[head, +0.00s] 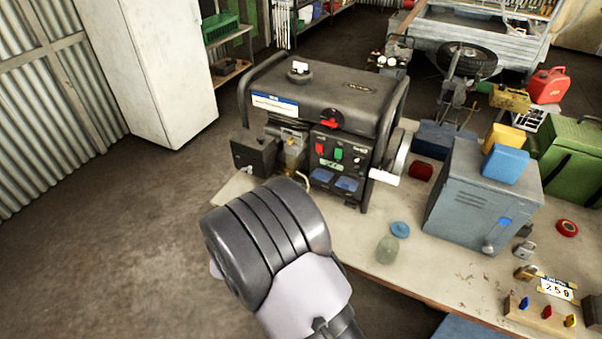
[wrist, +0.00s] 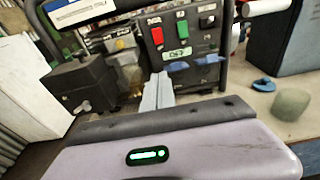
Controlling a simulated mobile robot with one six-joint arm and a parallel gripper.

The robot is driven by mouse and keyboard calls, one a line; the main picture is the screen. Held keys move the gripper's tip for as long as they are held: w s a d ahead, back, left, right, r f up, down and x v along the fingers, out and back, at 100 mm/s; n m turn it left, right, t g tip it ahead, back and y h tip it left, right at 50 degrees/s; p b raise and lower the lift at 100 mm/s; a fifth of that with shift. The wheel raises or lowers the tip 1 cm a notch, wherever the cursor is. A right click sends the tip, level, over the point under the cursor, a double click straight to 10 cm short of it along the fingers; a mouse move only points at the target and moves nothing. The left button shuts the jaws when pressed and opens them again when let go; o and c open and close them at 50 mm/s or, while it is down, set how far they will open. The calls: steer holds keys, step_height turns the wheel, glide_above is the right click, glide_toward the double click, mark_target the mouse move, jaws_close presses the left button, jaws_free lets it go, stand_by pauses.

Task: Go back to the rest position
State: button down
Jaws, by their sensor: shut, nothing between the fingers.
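In the wrist view my gripper (wrist: 158,90) has its fingers together and holds nothing. They point toward the front of a black generator (wrist: 183,45), near its lower left part. I cannot tell whether they touch it. In the head view the generator (head: 330,110) stands on the bench, with a red and a green switch on its panel. My arm's dark, rounded joint and light link are in front of the bench's left corner. My gripper itself is hidden in the head view.
The bench top (head: 440,270) holds a glass jar (head: 387,249), a blue lid (head: 400,229), a grey metal box (head: 480,200) and a wooden block with coloured keys (head: 540,318). A white cabinet (head: 160,70) stands at the back left. The floor (head: 110,230) left of the bench is clear.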

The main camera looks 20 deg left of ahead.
steer(key=shift+s+f, duration=0.15)
steer(key=shift+s, duration=0.7)
